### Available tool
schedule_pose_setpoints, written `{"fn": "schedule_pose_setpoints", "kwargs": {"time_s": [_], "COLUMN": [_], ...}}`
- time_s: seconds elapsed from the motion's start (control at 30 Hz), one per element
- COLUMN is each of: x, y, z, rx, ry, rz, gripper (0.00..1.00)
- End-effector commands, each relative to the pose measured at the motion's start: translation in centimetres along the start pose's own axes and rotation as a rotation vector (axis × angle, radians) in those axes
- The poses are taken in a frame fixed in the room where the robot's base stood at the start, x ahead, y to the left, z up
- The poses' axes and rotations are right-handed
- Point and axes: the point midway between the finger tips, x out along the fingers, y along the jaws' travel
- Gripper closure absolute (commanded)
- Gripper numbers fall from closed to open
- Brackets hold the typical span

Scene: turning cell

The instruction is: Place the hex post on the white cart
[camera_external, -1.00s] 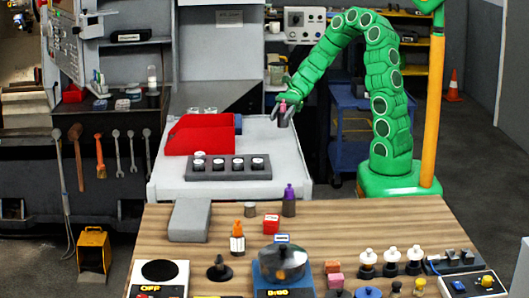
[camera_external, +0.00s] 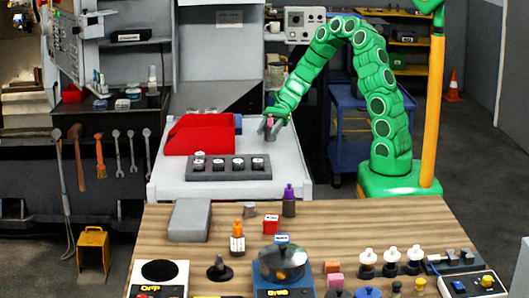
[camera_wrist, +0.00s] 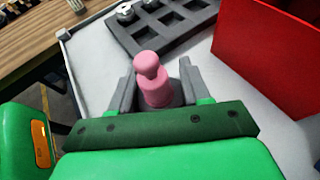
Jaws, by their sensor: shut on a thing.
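My gripper (camera_external: 271,128) is at the right part of the white cart (camera_external: 293,166), over its top. It is shut on a pink-topped post (camera_external: 269,121) with a greyer lower part. In the wrist view the post (camera_wrist: 154,82) stands between the two grey fingers of the gripper (camera_wrist: 155,88), its rounded pink knob toward the camera. The post looks upright. Its lower end is low over the cart top; I cannot tell whether it touches. I cannot make out a hexagonal shape.
A dark block with pockets (camera_external: 229,175) holds several round pieces at the cart's front. A red bin (camera_external: 200,136) stands behind it. The cart top right of the block is clear. A wooden table (camera_external: 330,220) in front carries bottles, a pot and small parts.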

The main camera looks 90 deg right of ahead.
Motion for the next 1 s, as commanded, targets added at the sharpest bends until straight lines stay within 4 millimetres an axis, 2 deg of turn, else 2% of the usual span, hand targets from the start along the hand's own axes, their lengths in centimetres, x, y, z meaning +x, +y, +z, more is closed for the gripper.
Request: {"fn": "schedule_pose_setpoints", "kwargs": {"time_s": [0.3, 0.73, 0.77, 0.9, 1.0], "x": [1.1, 1.2, 1.2, 1.2, 1.2], "y": [0.1, 0.0, 0.0, 0.0, 0.0], "z": [-2.7, -3.0, -3.0, -3.0, -3.0], "rx": [0.002, 0.001, 0.001, 0.001, 0.001], "ry": [-0.001, -0.001, 0.0, 0.0, 0.0], "rz": [0.001, 0.0, 0.0, 0.0, 0.0], "gripper": [1.0, 1.0, 0.5, 0.29, 0.28]}}
